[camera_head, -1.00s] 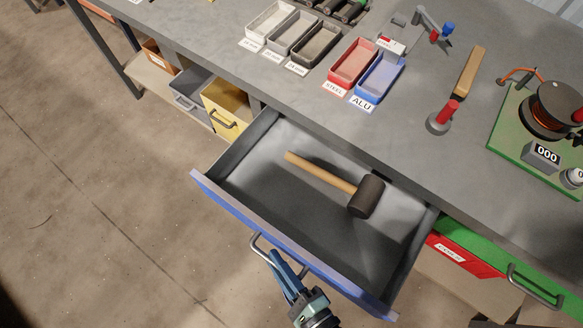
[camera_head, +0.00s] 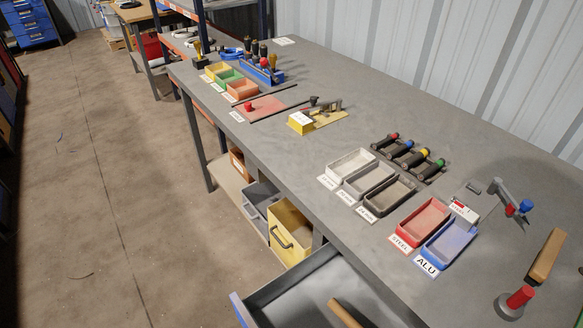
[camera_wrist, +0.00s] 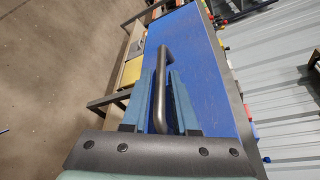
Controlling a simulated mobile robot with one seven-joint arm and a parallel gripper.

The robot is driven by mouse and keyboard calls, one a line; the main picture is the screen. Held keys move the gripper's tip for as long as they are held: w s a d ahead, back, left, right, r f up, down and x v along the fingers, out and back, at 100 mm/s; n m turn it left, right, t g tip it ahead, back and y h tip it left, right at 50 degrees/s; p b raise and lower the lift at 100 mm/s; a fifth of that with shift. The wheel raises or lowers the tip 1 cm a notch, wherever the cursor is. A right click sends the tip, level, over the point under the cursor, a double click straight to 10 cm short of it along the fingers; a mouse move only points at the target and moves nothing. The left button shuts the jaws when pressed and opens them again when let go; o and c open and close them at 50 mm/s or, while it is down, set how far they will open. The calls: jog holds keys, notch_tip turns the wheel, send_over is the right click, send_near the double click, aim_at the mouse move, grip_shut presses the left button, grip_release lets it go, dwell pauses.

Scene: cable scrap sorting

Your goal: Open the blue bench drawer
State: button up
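The blue drawer (camera_head: 241,311) is pulled out from under the bench. Only its far corner, side wall and part of its grey inside show at the bottom of the head view. Its blue front panel (camera_wrist: 208,75) fills the middle of the wrist view. A dark bar handle (camera_wrist: 168,85) stands out from that panel. My gripper (camera_wrist: 168,72) has its two blue fingers on either side of the handle, close against it, and looks shut on it. My gripper is outside the head view.
A wooden mallet handle (camera_head: 343,313) lies in the drawer. A yellow bin (camera_head: 290,232) and a grey bin (camera_head: 258,197) sit under the bench (camera_head: 330,110) beside the drawer. Trays, including a red one (camera_head: 423,220) and a blue one (camera_head: 449,243), stand on top. The floor at left is clear.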

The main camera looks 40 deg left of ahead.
dwell(0.3)
jog(key=v, duration=1.3)
jog(key=shift+r, duration=0.1)
